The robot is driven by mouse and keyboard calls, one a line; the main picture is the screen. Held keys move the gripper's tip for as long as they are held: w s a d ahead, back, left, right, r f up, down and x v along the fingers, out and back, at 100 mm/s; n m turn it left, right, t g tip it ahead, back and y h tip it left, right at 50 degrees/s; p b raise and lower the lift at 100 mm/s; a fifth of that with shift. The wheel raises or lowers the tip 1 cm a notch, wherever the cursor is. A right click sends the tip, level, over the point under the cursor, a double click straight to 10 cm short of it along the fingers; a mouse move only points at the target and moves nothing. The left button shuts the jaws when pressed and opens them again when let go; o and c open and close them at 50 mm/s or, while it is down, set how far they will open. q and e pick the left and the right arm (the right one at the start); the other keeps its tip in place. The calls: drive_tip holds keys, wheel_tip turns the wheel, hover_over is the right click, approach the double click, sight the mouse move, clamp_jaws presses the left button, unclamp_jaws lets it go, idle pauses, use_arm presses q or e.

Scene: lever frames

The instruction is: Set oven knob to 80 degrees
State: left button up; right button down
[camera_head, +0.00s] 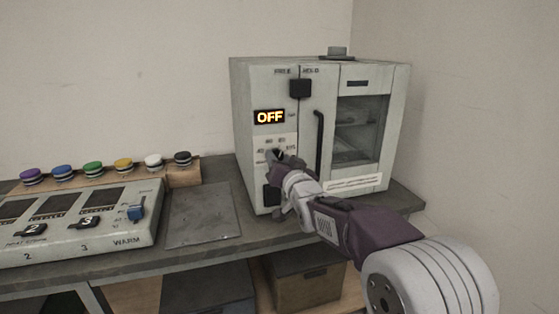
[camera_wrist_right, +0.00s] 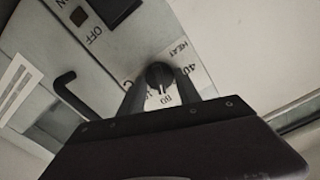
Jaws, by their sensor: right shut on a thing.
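The oven (camera_head: 247,85) is a pale box on the counter, and its display (camera_head: 269,117) reads OFF. Its small dark round knob (camera_wrist_right: 158,75) sits on a white dial plate with printed numbers, low on the front. My right gripper (camera_wrist_right: 160,84) is shut on the knob, one finger on each side. In the head view my right gripper (camera_head: 275,158) hides most of the knob. In the wrist view a white line on the knob points down toward a number that looks like 80, upside down. My left gripper is not in view.
A vertical dark door handle (camera_head: 319,142) stands right of the knob, close to my right arm. A panel (camera_head: 120,222) with levers and a row of coloured buttons (camera_head: 93,166) is at left. A bare grey plate (camera_head: 203,228) lies between.

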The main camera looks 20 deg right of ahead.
drive_tip(key=c, duration=0.9)
unclamp_jaws()
drive_tip(key=shift+o, duration=0.2)
drive_tip(key=s, duration=0.9)
drive_tip(key=shift+d, duration=0.15)
